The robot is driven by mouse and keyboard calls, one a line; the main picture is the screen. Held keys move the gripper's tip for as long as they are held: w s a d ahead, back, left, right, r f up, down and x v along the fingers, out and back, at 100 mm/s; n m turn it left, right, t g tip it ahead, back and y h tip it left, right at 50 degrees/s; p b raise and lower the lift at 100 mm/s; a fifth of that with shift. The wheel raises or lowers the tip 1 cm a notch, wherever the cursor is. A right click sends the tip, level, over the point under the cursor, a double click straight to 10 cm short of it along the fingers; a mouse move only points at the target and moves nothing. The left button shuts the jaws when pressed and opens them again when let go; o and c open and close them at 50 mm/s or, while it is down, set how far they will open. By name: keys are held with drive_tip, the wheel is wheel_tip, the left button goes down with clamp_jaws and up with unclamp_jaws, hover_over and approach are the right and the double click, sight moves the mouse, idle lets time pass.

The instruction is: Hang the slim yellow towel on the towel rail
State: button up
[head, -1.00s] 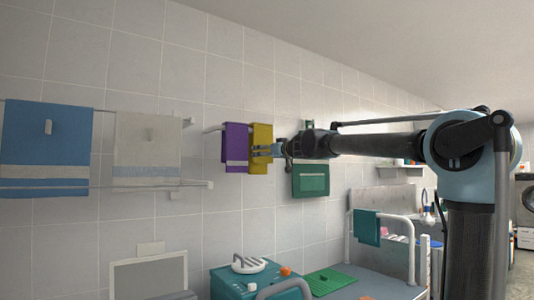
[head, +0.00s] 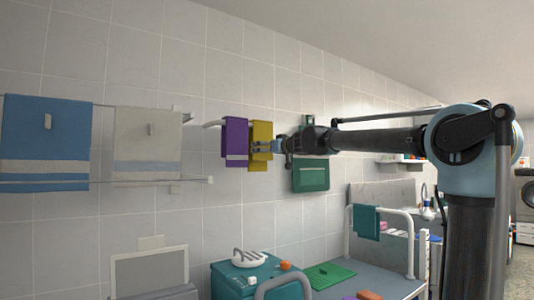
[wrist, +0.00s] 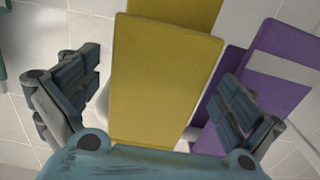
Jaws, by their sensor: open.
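The slim yellow towel (head: 260,135) hangs folded over beside a purple towel, at the wall towel rail (head: 211,124). In the wrist view the yellow towel (wrist: 160,80) fills the middle as two overlapping layers. Pale pieces show at both its sides, probably the rail; the part behind the cloth is hidden. My gripper (head: 262,147) is at the towel from the right. In the wrist view my gripper (wrist: 160,95) is open, one finger on each side of the towel, with gaps between fingers and cloth.
The purple towel (head: 236,142) hangs close to the left; in the wrist view the purple towel (wrist: 290,60) lies behind the right finger. A green towel (head: 311,178) hangs below my arm. Blue (head: 45,130) and beige (head: 147,140) towels hang farther left.

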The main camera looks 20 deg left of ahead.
drive_tip(key=v, duration=1.2)
drive_tip(key=shift+w+d, duration=0.15)
